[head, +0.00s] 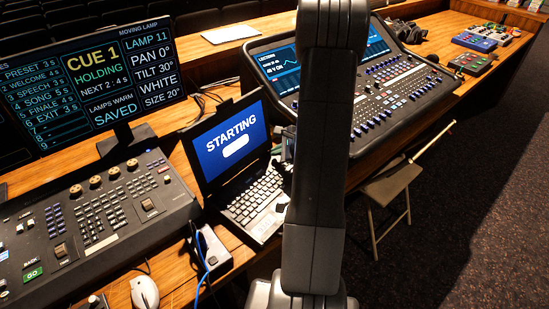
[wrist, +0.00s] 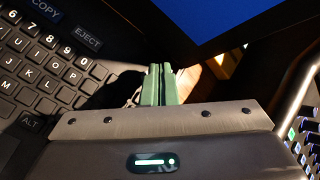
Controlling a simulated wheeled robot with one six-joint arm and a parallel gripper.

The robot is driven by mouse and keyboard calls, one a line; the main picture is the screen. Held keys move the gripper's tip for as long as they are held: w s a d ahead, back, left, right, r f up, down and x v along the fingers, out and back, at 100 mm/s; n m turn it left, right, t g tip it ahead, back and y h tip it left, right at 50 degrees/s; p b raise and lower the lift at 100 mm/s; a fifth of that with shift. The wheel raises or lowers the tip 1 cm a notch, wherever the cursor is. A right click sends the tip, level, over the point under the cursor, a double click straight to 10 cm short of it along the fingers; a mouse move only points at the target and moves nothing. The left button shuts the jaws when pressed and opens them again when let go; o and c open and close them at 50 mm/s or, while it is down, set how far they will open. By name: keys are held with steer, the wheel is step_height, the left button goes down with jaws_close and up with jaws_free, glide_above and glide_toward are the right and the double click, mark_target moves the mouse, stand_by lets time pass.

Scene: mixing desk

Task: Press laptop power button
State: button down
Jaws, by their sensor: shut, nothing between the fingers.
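The laptop stands open on the wooden desk, its keyboard (head: 258,196) facing up. Its blue screen (head: 215,165) reads "STARTING" above a pale bar. In the wrist view the laptop keys (wrist: 50,62) are at the left, with keys marked COPY, EJECT and ALT, and part of the blue screen (wrist: 215,18) is at the top. My gripper (wrist: 160,70) has its green fingers shut together, with nothing between them, at the right side of the keyboard near the screen's base. I cannot see the power button; the fingers and dark shadow cover that area. In the head view my arm hides most of the gripper.
A lighting console (head: 95,225) lies left of the laptop, below a cue monitor (head: 90,85). A sound mixer (head: 400,95) stands to the right. A white mouse (head: 145,292) and a grey box with a blue cable (head: 212,250) lie in front. A folding chair (head: 390,185) stands beside the desk.

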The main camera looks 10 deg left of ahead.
steer(key=shift+r, duration=0.1)
step_height(320, 180, up, 5)
steer(key=p, duration=0.3)
stand_by(0.4)
